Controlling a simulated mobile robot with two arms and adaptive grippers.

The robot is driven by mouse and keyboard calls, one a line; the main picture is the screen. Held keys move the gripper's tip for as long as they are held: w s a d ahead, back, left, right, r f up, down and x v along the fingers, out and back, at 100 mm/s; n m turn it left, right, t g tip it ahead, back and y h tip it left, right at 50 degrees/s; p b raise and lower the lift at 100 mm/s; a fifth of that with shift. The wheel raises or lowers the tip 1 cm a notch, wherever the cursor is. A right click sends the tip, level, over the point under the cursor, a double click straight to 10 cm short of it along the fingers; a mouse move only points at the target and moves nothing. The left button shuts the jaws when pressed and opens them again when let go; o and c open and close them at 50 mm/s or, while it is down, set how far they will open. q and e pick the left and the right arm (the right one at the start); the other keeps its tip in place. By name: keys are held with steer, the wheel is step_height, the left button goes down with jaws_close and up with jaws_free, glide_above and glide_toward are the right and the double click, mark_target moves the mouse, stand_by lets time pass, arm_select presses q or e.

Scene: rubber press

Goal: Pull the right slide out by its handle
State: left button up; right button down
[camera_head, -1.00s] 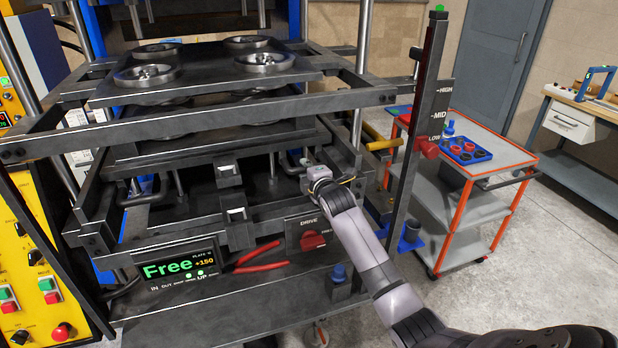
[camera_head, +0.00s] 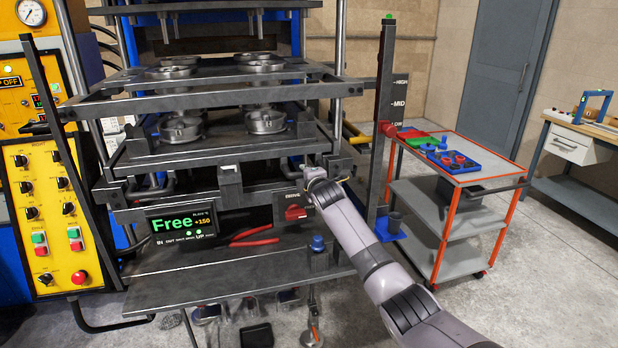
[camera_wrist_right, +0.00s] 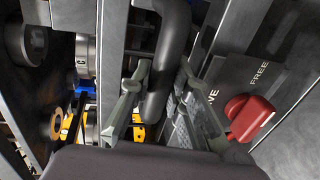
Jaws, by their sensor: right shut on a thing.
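My right gripper (camera_head: 318,177) is at the right front of the press, just above and right of the drive panel. In the right wrist view my right gripper (camera_wrist_right: 160,85) has one finger on each side of a thick dark bent handle (camera_wrist_right: 170,45) and is shut on it. In the head view the wrist hides the handle. The right slide cannot be told clearly from the dark frame around it. My left gripper is not in view.
The red drive knob (camera_head: 295,212) is close to my wrist. A post (camera_head: 381,120) with a red slider near LOW stands right of the arm. The orange-edged cart (camera_head: 470,175) is farther right. A dark shelf (camera_head: 210,280) lies below the press front.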

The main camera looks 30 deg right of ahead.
steer(key=shift+w+d+r, duration=0.1)
steer(key=shift+w+r, duration=0.05)
steer(key=shift+w, duration=0.2)
steer(key=c, duration=1.8)
jaws_free()
steer(key=shift+w+f, duration=0.3)
steer(key=shift+w, duration=0.1)
steer(key=shift+o, duration=1.6)
steer(key=shift+s+r, duration=0.2)
steer(key=shift+s, duration=0.15)
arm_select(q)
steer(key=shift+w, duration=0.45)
arm_select(e)
steer(key=shift+f, duration=0.1)
steer(key=shift+s, duration=0.4)
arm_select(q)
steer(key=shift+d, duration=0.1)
arm_select(e)
steer(key=v, duration=1.1)
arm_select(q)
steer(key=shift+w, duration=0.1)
